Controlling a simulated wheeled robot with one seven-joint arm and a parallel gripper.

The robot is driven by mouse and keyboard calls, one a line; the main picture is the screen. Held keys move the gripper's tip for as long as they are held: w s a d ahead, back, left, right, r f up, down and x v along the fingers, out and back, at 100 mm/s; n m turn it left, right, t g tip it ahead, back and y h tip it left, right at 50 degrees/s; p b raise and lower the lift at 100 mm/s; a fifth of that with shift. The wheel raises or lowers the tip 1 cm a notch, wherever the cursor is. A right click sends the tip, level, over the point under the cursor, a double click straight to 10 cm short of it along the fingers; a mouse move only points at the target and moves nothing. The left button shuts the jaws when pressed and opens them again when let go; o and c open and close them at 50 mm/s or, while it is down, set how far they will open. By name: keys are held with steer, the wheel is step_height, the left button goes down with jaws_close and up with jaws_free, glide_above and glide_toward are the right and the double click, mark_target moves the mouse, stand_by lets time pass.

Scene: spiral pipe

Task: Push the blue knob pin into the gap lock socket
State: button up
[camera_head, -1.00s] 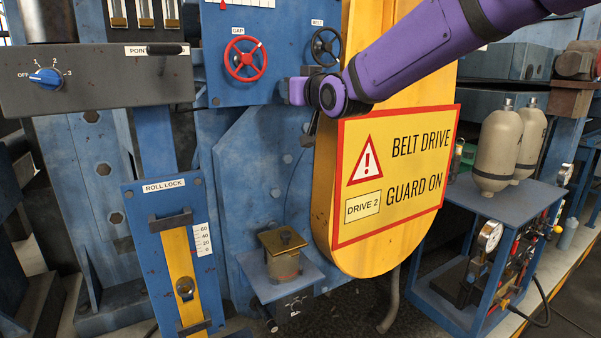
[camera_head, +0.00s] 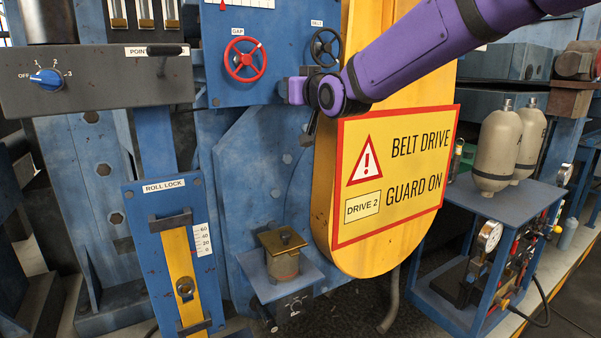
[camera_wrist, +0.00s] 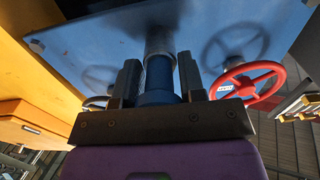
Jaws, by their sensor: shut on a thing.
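In the wrist view, the two dark fingers of my gripper (camera_wrist: 157,76) are shut on the blue knob pin, one on each side. Its blue knob (camera_wrist: 155,97) sits low between the fingers, and a grey metal shaft (camera_wrist: 159,48) runs from it toward the blue panel (camera_wrist: 100,40). The gap lock socket cannot be made out; whether the shaft is inside it is unclear.
A red handwheel (camera_head: 245,59) marked GAP and a dark handwheel (camera_head: 325,46) marked BELT are mounted on the panel, close to my gripper. The yellow belt guard (camera_head: 385,255) stands right beside my wrist. A small blue shelf (camera_head: 262,288) carrying a capped canister (camera_head: 283,262) is below.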

steer(key=shift+w+a, duration=0.1)
stand_by(0.3)
steer(key=o, duration=1.2)
steer(key=shift+c, duration=0.2)
steer(key=shift+f, duration=0.15)
steer(key=shift+s+d, duration=0.2)
steer(key=shift+s, duration=0.1)
steer(key=s+d+f+m+g+h, duration=0.2)
steer(key=s+d+f+h, duration=0.1)
steer(key=s+d, duration=0.75)
steer(key=s+d+f+m+g+h, duration=0.1)
steer(key=s+d+f+g+h, duration=0.2)
steer(key=s+d, duration=0.75)
steer(key=s+d+f+m+g+h, duration=0.1)
steer(key=s+d+f+g, duration=0.1)
steer(key=s+d, duration=0.3)
steer(key=s+d+f+m+g+h, duration=0.2)
steer(key=s+d+f, duration=0.3)
steer(key=s, duration=0.7)
steer(key=shift+d+f+g, duration=0.15)
steer(key=shift+f+g, duration=0.1)
steer(key=shift+g, duration=0.35)
